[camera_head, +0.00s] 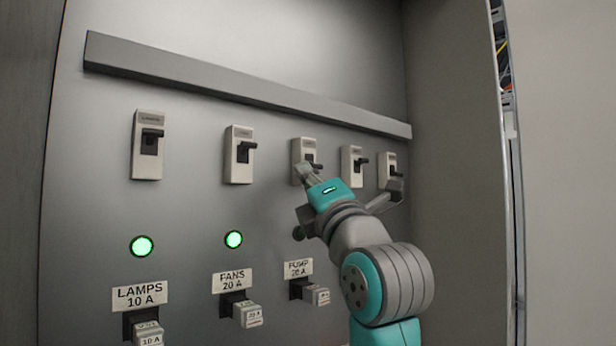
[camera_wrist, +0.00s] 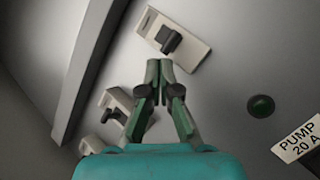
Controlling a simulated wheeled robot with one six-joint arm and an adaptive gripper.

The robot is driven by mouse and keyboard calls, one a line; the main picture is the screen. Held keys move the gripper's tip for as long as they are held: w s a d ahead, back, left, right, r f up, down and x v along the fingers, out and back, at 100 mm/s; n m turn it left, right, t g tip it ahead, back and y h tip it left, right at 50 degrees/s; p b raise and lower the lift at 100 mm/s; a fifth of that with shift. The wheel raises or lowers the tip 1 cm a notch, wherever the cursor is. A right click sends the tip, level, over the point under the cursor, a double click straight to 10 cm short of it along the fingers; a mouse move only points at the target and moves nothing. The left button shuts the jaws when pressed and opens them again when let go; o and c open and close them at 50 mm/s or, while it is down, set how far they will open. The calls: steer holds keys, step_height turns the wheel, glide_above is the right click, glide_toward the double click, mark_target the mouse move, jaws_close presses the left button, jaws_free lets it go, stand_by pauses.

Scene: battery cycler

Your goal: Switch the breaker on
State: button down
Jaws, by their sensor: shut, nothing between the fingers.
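The pump breaker (camera_head: 298,150) is the third light plate in a row on the grey panel. Its dark lever (camera_head: 310,161) is partly hidden by my gripper in the head view. In the wrist view the same breaker (camera_wrist: 195,50) and its black lever (camera_wrist: 168,41) show just past my fingertips. My gripper (camera_head: 306,172) is shut and empty, close to the lower part of this plate. In the wrist view my gripper (camera_wrist: 159,68) has its fingertips together, near the lever; I cannot tell whether they touch. The pump lamp (camera_wrist: 261,106) is dark green, unlit.
The lamps breaker (camera_head: 147,165) and fans breaker (camera_head: 238,170) stand left, with lit green lamps (camera_head: 141,246) (camera_head: 233,239) below. Two more breakers (camera_head: 352,170) (camera_head: 391,170) stand right, near my arm. A grey rail (camera_head: 230,82) runs above. Plugs (camera_head: 240,308) jut out below.

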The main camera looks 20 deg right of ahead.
steer(key=shift+r, duration=0.15)
steer(key=shift+s+d+r+n+g, duration=0.1)
steer(key=shift+s+r+n+g, duration=0.1)
steer(key=shift+g, duration=0.35)
steer(key=shift+s+r+n+g, duration=0.1)
steer(key=shift+n+g, duration=0.1)
steer(key=shift+g, duration=0.35)
steer(key=shift+r+g, duration=0.3)
steer(key=shift+g, duration=0.5)
steer(key=shift+s+r+n+g, duration=0.1)
steer(key=shift+r+n+g, duration=0.1)
steer(key=shift+n+g, duration=0.25)
steer(key=shift+d+r, duration=0.1)
steer(key=shift+r, duration=0.05)
